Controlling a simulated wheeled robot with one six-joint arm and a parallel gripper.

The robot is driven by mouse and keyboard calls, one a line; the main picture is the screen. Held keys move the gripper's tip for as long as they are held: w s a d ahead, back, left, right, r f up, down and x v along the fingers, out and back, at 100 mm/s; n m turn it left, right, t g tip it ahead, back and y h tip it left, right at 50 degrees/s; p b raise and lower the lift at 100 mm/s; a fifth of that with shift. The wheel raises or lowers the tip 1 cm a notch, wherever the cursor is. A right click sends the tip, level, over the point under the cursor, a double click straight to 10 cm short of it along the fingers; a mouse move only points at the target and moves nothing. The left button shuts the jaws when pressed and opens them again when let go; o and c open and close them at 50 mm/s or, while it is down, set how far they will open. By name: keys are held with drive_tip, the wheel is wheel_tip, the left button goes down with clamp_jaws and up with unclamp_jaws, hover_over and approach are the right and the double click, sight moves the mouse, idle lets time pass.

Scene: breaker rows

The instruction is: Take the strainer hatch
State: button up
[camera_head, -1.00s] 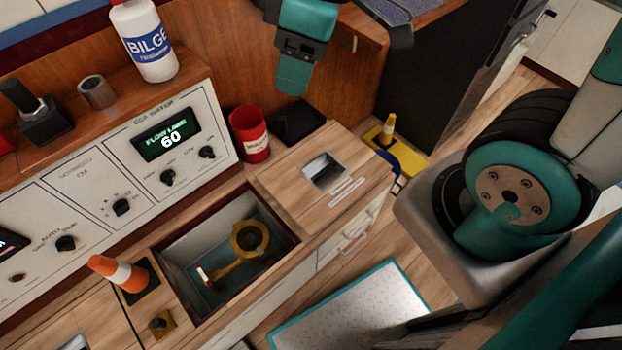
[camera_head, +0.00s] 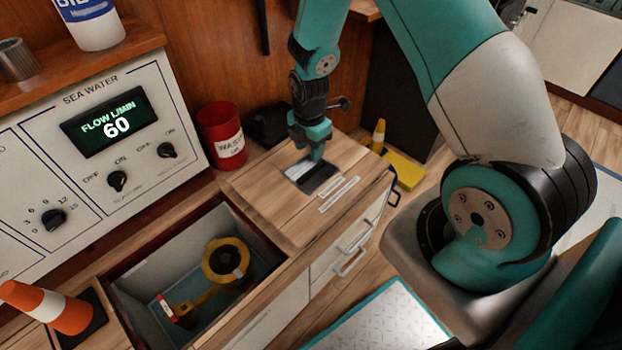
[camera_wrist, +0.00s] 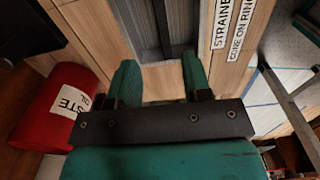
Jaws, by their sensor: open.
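The strainer hatch (camera_head: 265,190) is a wood-grain lid on the counter, lying flat and closed. It has a recessed metal pull (camera_head: 321,183) and two white label strips (camera_head: 338,193). In the wrist view, the strips read "STRAINE…" and "CONE ON RING", cut off, beside the recess (camera_wrist: 155,30). My gripper (camera_head: 316,158) points down at the recess, with its fingertips at or just above its far edge. In the wrist view, the two teal fingers of my gripper (camera_wrist: 160,65) are apart with nothing between them. Whether the tips reach inside the recess, I cannot tell.
Left of the hatch is an open bin (camera_head: 160,265) holding a yellow ring tool (camera_head: 226,260). A red waste can (camera_head: 222,136) stands behind the hatch, near the control panel (camera_head: 100,150).

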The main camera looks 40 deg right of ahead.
sight(310, 171)
drive_tip(key=f+b, duration=0.2)
drive_tip(key=f, duration=0.7)
drive_tip(key=shift+s, duration=0.2)
clamp_jaws()
drive_tip(key=shift+w, duration=0.1)
idle(1.0)
